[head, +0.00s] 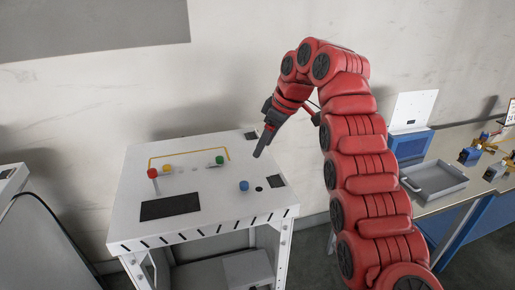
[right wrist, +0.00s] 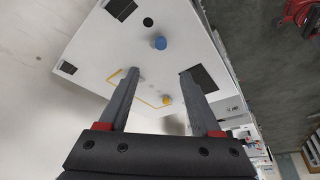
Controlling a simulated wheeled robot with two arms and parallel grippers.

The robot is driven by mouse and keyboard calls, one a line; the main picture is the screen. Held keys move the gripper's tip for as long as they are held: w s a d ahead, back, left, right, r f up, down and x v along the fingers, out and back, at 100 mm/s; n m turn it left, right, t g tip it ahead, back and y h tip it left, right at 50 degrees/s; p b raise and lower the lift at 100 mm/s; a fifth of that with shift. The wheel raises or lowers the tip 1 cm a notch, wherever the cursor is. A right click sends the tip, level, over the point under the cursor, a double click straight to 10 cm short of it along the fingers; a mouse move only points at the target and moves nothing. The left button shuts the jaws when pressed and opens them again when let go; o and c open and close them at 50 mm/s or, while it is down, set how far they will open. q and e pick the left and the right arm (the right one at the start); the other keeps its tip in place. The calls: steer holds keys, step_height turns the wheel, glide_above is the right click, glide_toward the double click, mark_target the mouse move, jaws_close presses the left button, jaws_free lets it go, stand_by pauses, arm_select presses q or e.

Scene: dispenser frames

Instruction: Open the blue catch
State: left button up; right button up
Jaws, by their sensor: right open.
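The blue catch (head: 244,185) is a small round knob on the white top of the dispenser frame (head: 205,220), near its right front side. It also shows in the right wrist view (right wrist: 160,43), beyond the fingertips and roughly in line with the gap between them. My right gripper (head: 258,154) points down above the back right part of the top, apart from the blue catch. Its two fingers (right wrist: 158,72) are spread with nothing between them that they hold. My left gripper is in neither view.
Red (head: 153,173), yellow (head: 168,168) and green (head: 220,160) knobs stand on the same top, near a yellow line. A black panel (head: 170,207) lies at the front left. On the right, a bench carries a grey tray (head: 433,181) and small blue and yellow items.

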steer(key=shift+s+d+r+p, duration=0.1)
steer(key=shift+d+r+p, duration=0.15)
steer(key=shift+r+p, duration=0.25)
steer(key=shift+r, duration=0.1)
